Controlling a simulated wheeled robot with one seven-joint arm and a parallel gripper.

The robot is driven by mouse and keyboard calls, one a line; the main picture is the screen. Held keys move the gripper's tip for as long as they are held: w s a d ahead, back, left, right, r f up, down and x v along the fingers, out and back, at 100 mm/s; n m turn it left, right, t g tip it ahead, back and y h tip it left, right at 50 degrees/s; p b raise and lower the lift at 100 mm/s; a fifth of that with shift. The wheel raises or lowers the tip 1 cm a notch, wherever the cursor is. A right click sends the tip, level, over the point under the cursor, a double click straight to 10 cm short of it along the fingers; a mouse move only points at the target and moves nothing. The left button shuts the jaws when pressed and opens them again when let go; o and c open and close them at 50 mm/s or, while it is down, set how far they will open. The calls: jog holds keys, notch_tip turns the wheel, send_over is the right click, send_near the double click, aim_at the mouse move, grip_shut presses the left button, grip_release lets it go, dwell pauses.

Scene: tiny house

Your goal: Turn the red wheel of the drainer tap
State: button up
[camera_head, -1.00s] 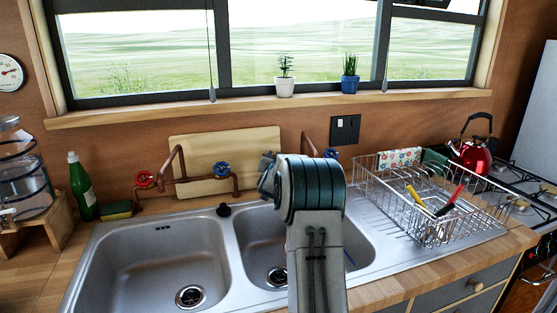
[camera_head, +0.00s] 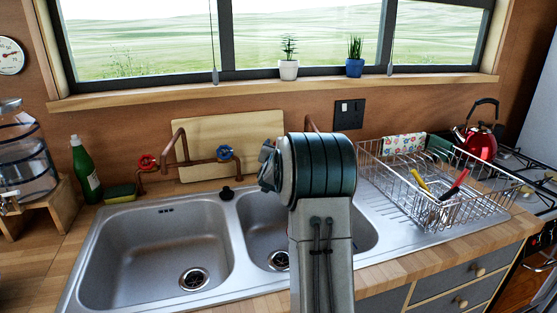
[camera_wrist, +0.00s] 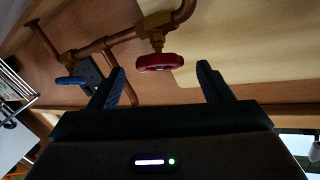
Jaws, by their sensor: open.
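The drainer tap is the right-hand copper tap. In the wrist view, which is upside down, its red wheel (camera_wrist: 160,63) hangs from a brass valve, and its blue wheel (camera_wrist: 70,82) is farther left. My gripper (camera_wrist: 160,72) is open and empty. Its two fingers stand apart on either side of the red wheel in the picture; I see no contact and cannot tell the depth gap. In the head view my arm hides this tap's wheels; only a bit of its pipe (camera_head: 311,124) shows.
Another tap with a red wheel (camera_head: 147,161) and a blue wheel (camera_head: 225,152) stands over the left sink basin (camera_head: 150,250). A cutting board (camera_head: 235,125) leans on the wall behind. A wire dish rack (camera_head: 430,215) stands right of my arm. A green bottle (camera_head: 86,170) is at left.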

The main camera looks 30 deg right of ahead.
jog(key=b+v, duration=0.1)
jog(key=v, duration=0.7)
jog(key=shift+s, duration=0.2)
jog(key=shift+a, duration=0.15)
dwell(1.0)
